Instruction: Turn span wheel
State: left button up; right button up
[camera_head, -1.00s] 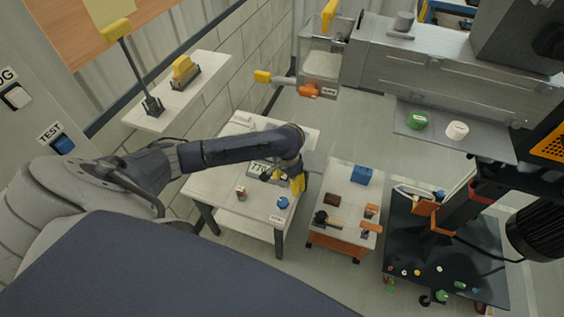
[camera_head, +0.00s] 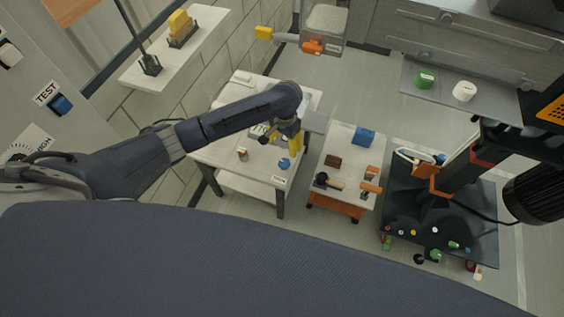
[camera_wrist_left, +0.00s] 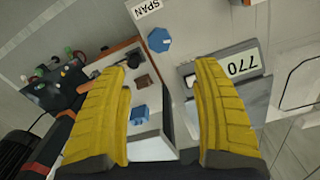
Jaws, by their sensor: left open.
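The span wheel (camera_head: 284,163) is a small blue knob near the front right corner of a pale table, beside a SPAN label (camera_head: 278,180). In the left wrist view the wheel (camera_wrist_left: 158,40) is eight-sided and shows just beyond the fingertips, between the two fingers. My left gripper (camera_head: 295,143) has yellow fingers, wide apart and empty (camera_wrist_left: 163,66). It is above the table, close to the wheel, with no contact visible. My right gripper is not in view.
A low cart (camera_head: 344,188) to the right holds a blue block (camera_head: 364,136) and tools. A dark platform (camera_head: 405,205) with several small coloured parts stands further right. A small reddish item (camera_head: 243,155) is on the table. Grey floor separates table and cart.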

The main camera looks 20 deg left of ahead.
aim_at(283, 162)
pick_arm(q)
notch_tip(283, 162, down, 14)
jog(key=shift+f, duration=0.2)
dwell(0.4)
jog(key=shift+c, duration=0.3)
jog(key=c, duration=1.3)
jog(key=shift+o, duration=0.2)
jog(key=shift+a+m, duration=0.15)
jog(key=shift+m, duration=0.75)
